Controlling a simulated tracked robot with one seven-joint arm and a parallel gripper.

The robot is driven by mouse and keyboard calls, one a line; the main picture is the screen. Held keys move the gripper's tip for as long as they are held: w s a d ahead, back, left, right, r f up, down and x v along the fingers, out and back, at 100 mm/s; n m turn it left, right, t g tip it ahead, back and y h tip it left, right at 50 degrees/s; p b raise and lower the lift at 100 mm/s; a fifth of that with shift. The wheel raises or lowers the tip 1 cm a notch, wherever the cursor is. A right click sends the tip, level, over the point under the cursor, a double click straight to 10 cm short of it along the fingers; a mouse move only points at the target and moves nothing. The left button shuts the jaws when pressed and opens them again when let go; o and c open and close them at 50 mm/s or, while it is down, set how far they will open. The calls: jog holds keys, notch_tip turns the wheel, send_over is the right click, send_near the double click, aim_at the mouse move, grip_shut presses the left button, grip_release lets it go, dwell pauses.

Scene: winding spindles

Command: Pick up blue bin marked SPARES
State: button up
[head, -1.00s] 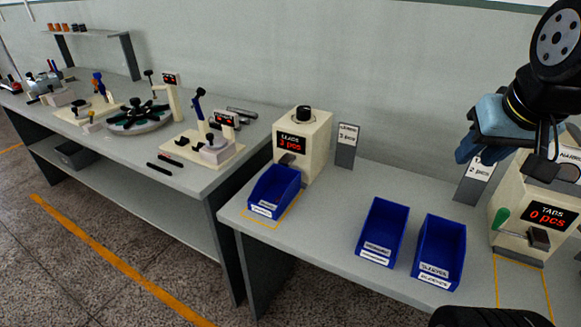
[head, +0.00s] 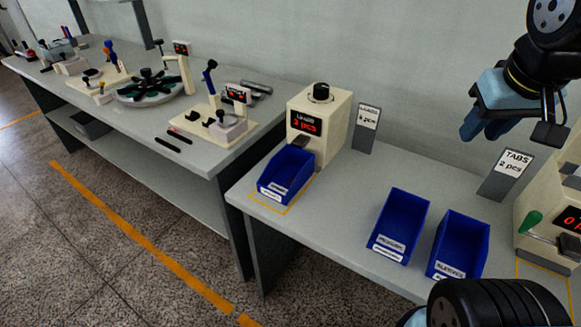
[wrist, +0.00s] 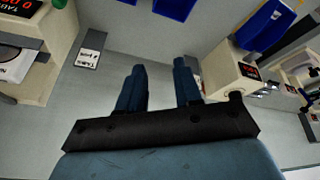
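Three blue bins are on the near table in the head view. One blue bin (head: 286,176) sits in front of the dispenser with the red display. A second blue bin (head: 398,226) and a third blue bin (head: 460,245) stand side by side farther right. Each has white labels on its front; the print is too blurred to tell which reads SPARES. My gripper (head: 480,128) is raised at the upper right, above and apart from the bins. In the wrist view my gripper (wrist: 158,72) has its two blue fingers apart with nothing between them.
The dispenser (head: 320,127) stands behind the left bin, with a LEADS sign (head: 366,128). A TABS sign (head: 508,174) and another dispenser (head: 550,200) are at the right. A long bench (head: 130,110) with fixtures runs left. Floor in front is clear.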

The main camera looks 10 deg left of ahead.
jog(key=w+a+f+n+g+h, duration=0.2)
jog(key=w+a+f+n+h, duration=0.1)
jog(key=w+a+f+n, duration=0.3)
jog(key=n+t+h, duration=0.2)
jog(key=n+t, duration=0.8)
jog(key=n, duration=1.4)
send_near(301, 170)
jog(key=x, duration=0.5)
jog(key=shift+w, duration=0.2)
jog(key=x, duration=0.3)
jog(key=shift+w+d+f, duration=0.1)
jog(key=shift+w+f, duration=0.15)
jog(key=shift+f, duration=0.1)
jog(key=shift+w+d+f, duration=0.2)
jog(key=shift+w, duration=0.35)
